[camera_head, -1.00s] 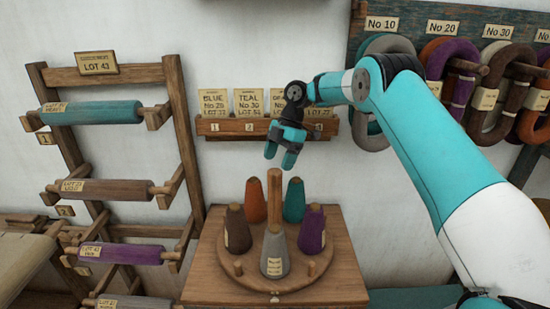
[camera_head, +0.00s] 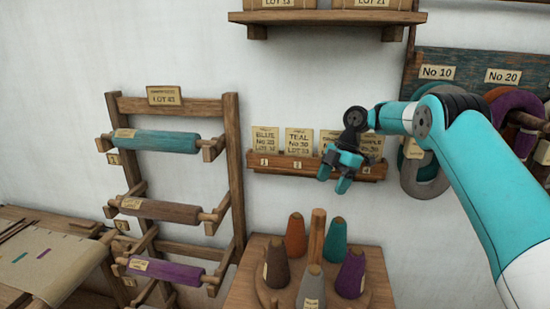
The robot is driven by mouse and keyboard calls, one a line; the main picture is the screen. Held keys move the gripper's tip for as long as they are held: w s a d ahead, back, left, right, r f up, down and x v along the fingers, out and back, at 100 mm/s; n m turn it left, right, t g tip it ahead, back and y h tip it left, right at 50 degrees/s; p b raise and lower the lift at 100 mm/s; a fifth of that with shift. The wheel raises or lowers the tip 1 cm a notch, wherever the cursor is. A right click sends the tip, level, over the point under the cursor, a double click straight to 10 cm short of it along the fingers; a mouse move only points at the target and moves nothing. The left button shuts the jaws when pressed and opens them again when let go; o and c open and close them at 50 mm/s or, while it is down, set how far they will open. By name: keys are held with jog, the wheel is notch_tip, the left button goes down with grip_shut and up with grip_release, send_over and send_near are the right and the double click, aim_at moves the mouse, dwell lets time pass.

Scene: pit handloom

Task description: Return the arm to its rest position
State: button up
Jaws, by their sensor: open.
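My gripper (camera_head: 333,183) is teal with a dark wrist and points downward. It is open, and nothing shows between its fingers. It is in front of the wooden card rack (camera_head: 290,164) on the wall, covering part of the cards at its right. It appears above the round stand of yarn cones, over the teal cone (camera_head: 335,240) in the picture. My teal and white arm reaches in from the right edge, bent at the elbow.
An orange cone (camera_head: 295,236), a brown cone (camera_head: 277,264), a purple cone (camera_head: 351,273) and a grey cone (camera_head: 311,288) surround a wooden post (camera_head: 316,236). A roller rack (camera_head: 231,170) stands left. Hanging skeins (camera_head: 425,180) are behind my arm. A shelf (camera_head: 325,17) is above.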

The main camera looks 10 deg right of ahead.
jog(key=s+a+r+m+b, duration=0.2)
jog(key=s+a+m+b, duration=0.5)
jog(key=s+a+b, duration=0.6)
jog(key=s+a+f+m+b, duration=0.1)
jog(key=s+f+m+b, duration=0.1)
jog(key=s, duration=0.7)
jog(key=s+a+f+m+b, duration=0.1)
jog(key=s+f, duration=0.3)
jog(key=s, duration=0.4)
jog(key=s+f+m+t+b, duration=0.1)
jog(key=s+f+m+b, duration=0.2)
jog(key=s, duration=0.6)
jog(key=shift+s+a+f+m, duration=0.3)
jog(key=shift+a+f+m, duration=0.1)
jog(key=shift+f+m, duration=0.2)
jog(key=shift+c, duration=0.5)
